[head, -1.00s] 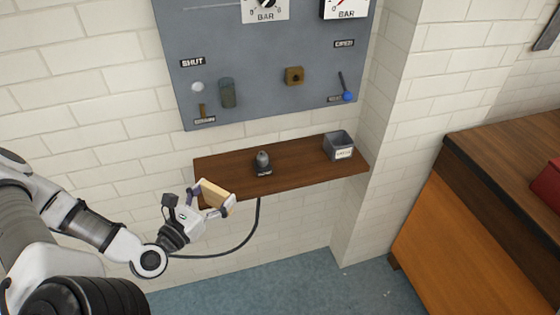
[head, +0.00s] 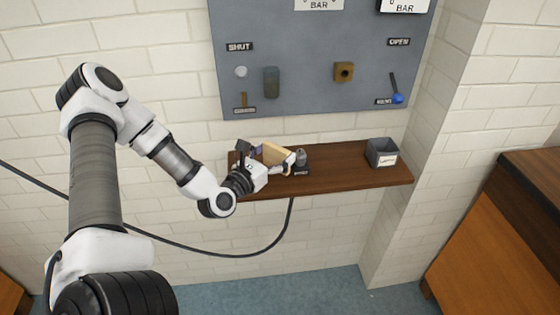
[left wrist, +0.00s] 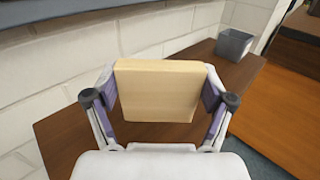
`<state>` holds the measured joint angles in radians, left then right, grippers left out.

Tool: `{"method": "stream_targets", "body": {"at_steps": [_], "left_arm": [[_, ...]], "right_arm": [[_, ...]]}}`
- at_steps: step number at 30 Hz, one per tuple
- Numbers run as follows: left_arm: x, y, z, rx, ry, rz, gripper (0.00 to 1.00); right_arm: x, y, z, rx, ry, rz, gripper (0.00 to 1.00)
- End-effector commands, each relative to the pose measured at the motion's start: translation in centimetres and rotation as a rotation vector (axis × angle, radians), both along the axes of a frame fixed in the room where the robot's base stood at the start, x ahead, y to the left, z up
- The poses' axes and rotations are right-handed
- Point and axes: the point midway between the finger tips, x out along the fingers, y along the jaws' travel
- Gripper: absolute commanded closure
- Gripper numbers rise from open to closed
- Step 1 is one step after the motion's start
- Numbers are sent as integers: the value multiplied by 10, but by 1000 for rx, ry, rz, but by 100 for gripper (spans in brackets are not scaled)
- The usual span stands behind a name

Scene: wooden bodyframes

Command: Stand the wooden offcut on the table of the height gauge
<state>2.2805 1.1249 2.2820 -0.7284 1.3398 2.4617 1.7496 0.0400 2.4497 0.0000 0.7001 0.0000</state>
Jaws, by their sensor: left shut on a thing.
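The wooden offcut (head: 276,153) is a pale, flat block. My left gripper (head: 280,160) is shut on it, over the left part of the brown wall shelf (head: 345,172). In the left wrist view the offcut (left wrist: 160,90) sits upright between the two purple-padded fingers, with the shelf behind and below it. I cannot tell its exact gap to the shelf. A small dark grey device (head: 302,157) with a label stands on the shelf just right of the gripper; I cannot make out a height gauge or its table for certain. My right gripper is not in view.
A grey open bin (head: 382,152) with a white label stands at the shelf's right end. Bare shelf lies between it and the small device. A grey panel (head: 310,85) with knobs and a blue-tipped lever hangs above. A black cable (head: 275,240) hangs below the shelf.

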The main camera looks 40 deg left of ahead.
Motion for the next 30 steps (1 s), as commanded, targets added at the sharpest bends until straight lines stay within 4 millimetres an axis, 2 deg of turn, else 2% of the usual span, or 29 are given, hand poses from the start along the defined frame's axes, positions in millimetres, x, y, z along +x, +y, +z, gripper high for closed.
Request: {"method": "stream_targets", "body": {"at_steps": [4, 10, 22, 23, 24, 30], "left_arm": [[16, 2, -1, 3, -1, -3, 59], [16, 2, -34, 1, 2, -2, 59], [15, 3, -40, -2, -1, -1, 59], [15, 2, -39, -2, -1, -1, 11], [15, 2, -38, -2, -1, -1, 0], [15, 3, -38, -2, -1, -1, 0]], "right_arm": [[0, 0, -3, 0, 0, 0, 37], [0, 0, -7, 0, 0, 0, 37], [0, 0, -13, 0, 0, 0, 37], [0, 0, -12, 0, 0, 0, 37], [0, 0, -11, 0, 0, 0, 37], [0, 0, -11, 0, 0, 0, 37]]}}
